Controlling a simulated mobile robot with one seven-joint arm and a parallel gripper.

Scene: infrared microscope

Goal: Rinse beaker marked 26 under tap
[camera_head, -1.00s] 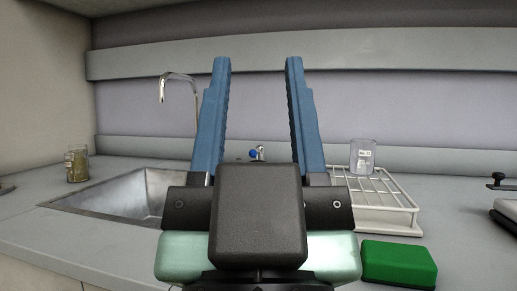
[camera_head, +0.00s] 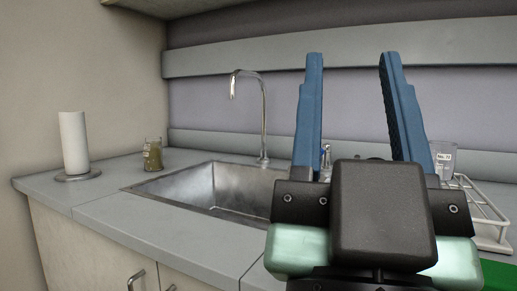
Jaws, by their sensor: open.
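My gripper (camera_head: 352,60) points upward in the right half of the view. Its two blue fingers are apart, with nothing between them. A beaker with brownish contents or staining (camera_head: 152,155) stands on the counter left of the sink, far from my gripper. It has a small label, too small to read. A clear beaker (camera_head: 442,158) with a label that seems to read "No." and a number, not clearly 26, stands at the white rack, partly hidden by my right finger. The curved metal tap (camera_head: 264,115) rises behind the steel sink (camera_head: 180,186).
A paper towel roll (camera_head: 74,143) stands on a holder at the counter's left end. A white wire rack (camera_head: 490,215) and a green block (camera_head: 499,276) are at the right. The counter's front edge and cabinets are below. Counter left of the sink is mostly clear.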

